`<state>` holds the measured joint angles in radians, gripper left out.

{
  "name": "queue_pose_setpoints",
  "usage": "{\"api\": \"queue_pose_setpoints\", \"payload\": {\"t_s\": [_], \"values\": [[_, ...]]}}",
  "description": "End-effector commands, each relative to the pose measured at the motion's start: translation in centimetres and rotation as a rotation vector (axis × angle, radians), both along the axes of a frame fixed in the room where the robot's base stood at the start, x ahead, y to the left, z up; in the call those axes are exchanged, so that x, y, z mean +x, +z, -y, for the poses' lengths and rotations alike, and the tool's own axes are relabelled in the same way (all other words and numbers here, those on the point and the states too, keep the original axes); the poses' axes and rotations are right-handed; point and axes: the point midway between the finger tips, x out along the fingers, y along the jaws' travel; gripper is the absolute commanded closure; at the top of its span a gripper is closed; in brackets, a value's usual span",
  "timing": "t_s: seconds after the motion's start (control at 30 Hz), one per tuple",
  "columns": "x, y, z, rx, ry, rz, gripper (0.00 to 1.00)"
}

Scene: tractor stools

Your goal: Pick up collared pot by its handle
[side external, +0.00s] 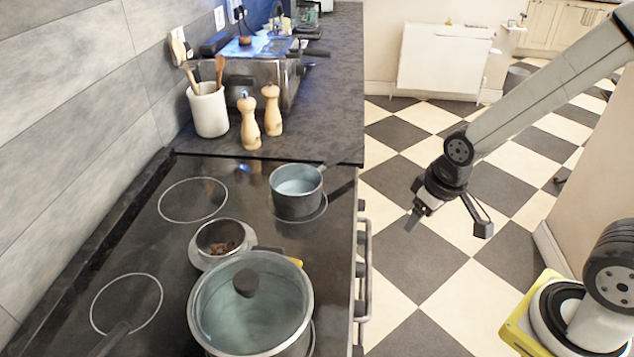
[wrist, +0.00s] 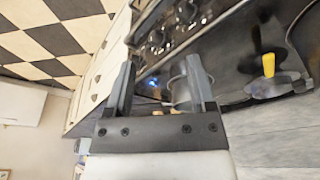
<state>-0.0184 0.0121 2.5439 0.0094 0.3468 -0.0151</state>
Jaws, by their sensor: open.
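The pot with a wide, pale collar (side external: 207,257), which I take as the collared pot, stands on the black hob, with small brown pieces inside. A dark handle with a yellow end (side external: 297,262) shows to its right, partly hidden behind the large lidded pot. The yellow part (wrist: 268,65) also shows in the wrist view at right. My gripper (side external: 448,220) hangs over the floor, right of the oven front, well apart from the pots. Its two fingers (wrist: 160,75) are spread with nothing held between them.
A large pot with a glass lid (side external: 250,315) stands in front of the collared pot. A small grey saucepan (side external: 297,203) stands behind it. Oven rails (side external: 363,260) stick out from the front. Wooden mills (side external: 272,110) stand on the rear counter. Room around the gripper is clear.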

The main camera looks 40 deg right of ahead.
Motion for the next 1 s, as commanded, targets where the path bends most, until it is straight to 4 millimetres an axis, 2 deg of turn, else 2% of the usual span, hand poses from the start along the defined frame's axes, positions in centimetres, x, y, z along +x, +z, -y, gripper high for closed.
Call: {"api": "queue_pose_setpoints", "payload": {"t_s": [0.13,0.23,0.4,0.5,0.63,0.8,1.0], "values": [[1.8,0.1,-2.1,0.005,0.081,0.019,0.29],[3.6,0.2,-4.5,0.011,0.166,0.039,0.29],[6.5,0.2,-9.9,0.025,0.338,0.083,0.29],[7.7,0.1,-13.2,0.033,0.430,0.107,0.29],[8.6,0.1,-16.5,0.041,0.518,0.133,0.29],[9.0,0.1,-18.4,0.046,0.568,0.149,0.29],[9.1,0.0,-18.5,0.046,0.571,0.150,0.29]]}}
